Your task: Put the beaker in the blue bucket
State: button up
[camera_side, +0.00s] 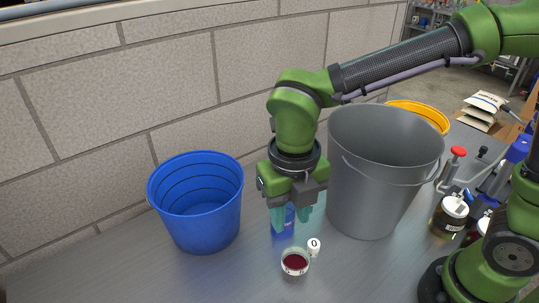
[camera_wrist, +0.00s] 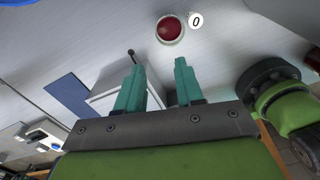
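The beaker (camera_side: 295,262), a small clear round vessel with dark red liquid, stands upright on the grey metal table in front of my gripper. It also shows in the wrist view (camera_wrist: 170,29), beyond my fingertips. The blue bucket (camera_side: 195,205) stands upright at the left by the wall; the part of its inside that shows looks empty. My gripper (camera_side: 291,228) hangs pointing down between the blue bucket and a grey bucket, behind the beaker. Its teal fingers (camera_wrist: 158,65) are apart, with nothing visibly held. A small blue patch shows behind the fingers; I cannot tell what it is.
A white tag marked 0 (camera_side: 314,246) stands beside the beaker. The large grey bucket (camera_side: 375,190) stands close right of my gripper, a yellow bucket (camera_side: 422,112) behind it. A dark jar (camera_side: 449,217) stands farther right. Table between blue bucket and beaker is clear.

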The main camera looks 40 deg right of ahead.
jog(key=n, duration=0.2)
send_over(285, 278)
jog(key=shift+n, duration=0.4)
jog(key=f, duration=1.1)
jog(key=shift+d+f, duration=0.15)
jog(key=shift+d, duration=0.25)
jog(key=shift+w+a+f, duration=0.1)
jog(key=shift+a+f, duration=0.05)
jog(key=shift+f, duration=1.2)
jog(key=shift+w+a+f, duration=0.1)
jog(key=shift+f, duration=1.25)
jog(key=shift+c, duration=0.3)
grip_shut()
